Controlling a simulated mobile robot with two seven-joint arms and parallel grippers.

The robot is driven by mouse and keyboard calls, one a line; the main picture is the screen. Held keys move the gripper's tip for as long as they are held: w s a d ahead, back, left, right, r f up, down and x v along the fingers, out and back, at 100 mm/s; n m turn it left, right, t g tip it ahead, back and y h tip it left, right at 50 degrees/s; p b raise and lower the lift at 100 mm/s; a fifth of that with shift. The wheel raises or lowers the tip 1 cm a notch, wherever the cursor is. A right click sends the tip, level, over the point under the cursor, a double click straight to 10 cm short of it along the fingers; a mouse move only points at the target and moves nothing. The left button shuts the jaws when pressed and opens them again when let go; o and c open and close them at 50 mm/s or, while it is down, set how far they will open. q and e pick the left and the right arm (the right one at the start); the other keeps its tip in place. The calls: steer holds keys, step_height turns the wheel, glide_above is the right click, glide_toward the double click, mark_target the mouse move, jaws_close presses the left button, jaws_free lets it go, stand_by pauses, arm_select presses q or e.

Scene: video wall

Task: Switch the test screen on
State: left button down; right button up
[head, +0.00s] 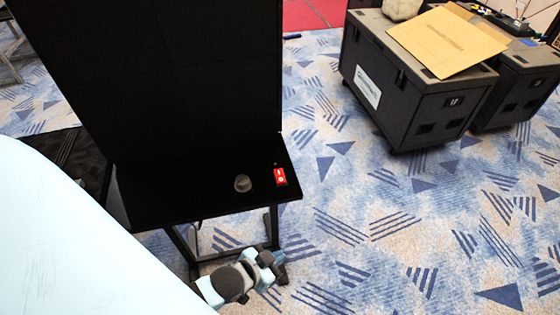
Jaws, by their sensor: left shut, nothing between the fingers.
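The test screen (185,70) is a tall black panel at the left, and its face is dark. A black shelf (165,195) juts out below it. On the shelf's right part are a small red rocker switch (280,177) with white marks and a round dark grey knob (242,183) to its left. My left gripper (279,270) is below and in front of the shelf in the picture, apart from the switch. It is shut and empty. My right gripper is out of view.
Black wheeled cases (408,112) stand at the upper right, with a flat cardboard piece (446,42) on the nearer one. The blue patterned carpet (400,235) is clear between them and the screen. Dark legs (274,226) support the shelf.

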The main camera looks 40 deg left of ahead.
arm_select(q)
steer(key=w+r+m+g+h+p, duration=0.1)
steer(key=w+r+m+h, duration=0.45)
steer(key=r+m, duration=0.65)
steer(key=w+r+m+g+h+p, duration=0.1)
steer(key=w+r+m+h, duration=0.6)
steer(key=m, duration=0.9)
steer(key=w+a+m+g+y+p, duration=0.1)
steer(key=w+a+m+g+y, duration=0.2)
steer(key=a+m+y, duration=0.5)
steer(key=shift+w+a+r+y, duration=0.45)
steer(key=shift+w+a+y, duration=0.05)
steer(key=shift+a+y, duration=0.6)
steer(key=shift+f, duration=0.1)
